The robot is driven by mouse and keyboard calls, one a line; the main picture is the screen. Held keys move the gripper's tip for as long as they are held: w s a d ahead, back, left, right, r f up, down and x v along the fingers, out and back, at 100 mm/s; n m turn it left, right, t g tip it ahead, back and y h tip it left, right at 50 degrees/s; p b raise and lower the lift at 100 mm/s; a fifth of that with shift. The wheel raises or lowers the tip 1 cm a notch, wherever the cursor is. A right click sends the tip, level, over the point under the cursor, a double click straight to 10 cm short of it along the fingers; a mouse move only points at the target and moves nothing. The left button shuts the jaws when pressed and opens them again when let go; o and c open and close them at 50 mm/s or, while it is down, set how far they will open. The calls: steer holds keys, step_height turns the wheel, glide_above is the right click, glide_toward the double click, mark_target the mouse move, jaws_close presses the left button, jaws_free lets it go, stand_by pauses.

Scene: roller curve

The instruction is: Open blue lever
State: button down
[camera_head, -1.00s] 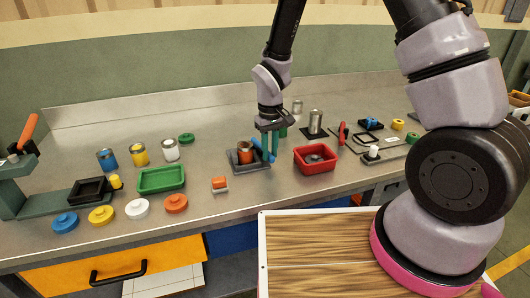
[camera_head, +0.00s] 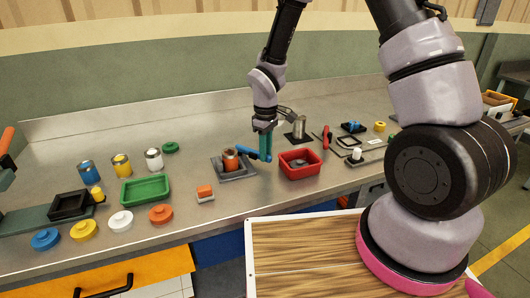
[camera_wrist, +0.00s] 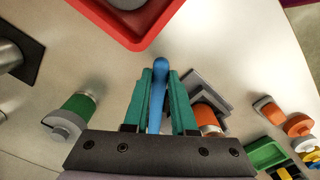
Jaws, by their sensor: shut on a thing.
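The blue lever (camera_head: 252,154) sits beside the orange can (camera_head: 230,160), which stands in a grey square holder (camera_head: 218,172) on the metal bench. The lever slants down to the right, from the holder to my gripper (camera_head: 265,153). My gripper points down at the bench with its teal fingers shut on the lever's right part. In the wrist view the lever (camera_wrist: 159,76) lies between the two fingers of my gripper (camera_wrist: 161,85), its rounded end showing past them. The holder (camera_wrist: 210,90) and orange can (camera_wrist: 206,118) are just right of the fingers there.
A red tray (camera_head: 300,170) stands close on the right, at the top of the wrist view (camera_wrist: 128,18). A green-bodied part (camera_wrist: 82,104) lies left of the fingers. A metal cylinder (camera_head: 299,128) is behind. A green tray (camera_head: 145,190) and an orange-topped block (camera_head: 205,194) are left.

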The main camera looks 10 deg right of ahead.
steer(key=shift+w, duration=0.15)
steer(key=c, duration=0.7)
jaws_free()
steer(key=shift+r, duration=0.1)
step_height(320, 180, up, 11)
steer(key=shift+f, duration=0.2)
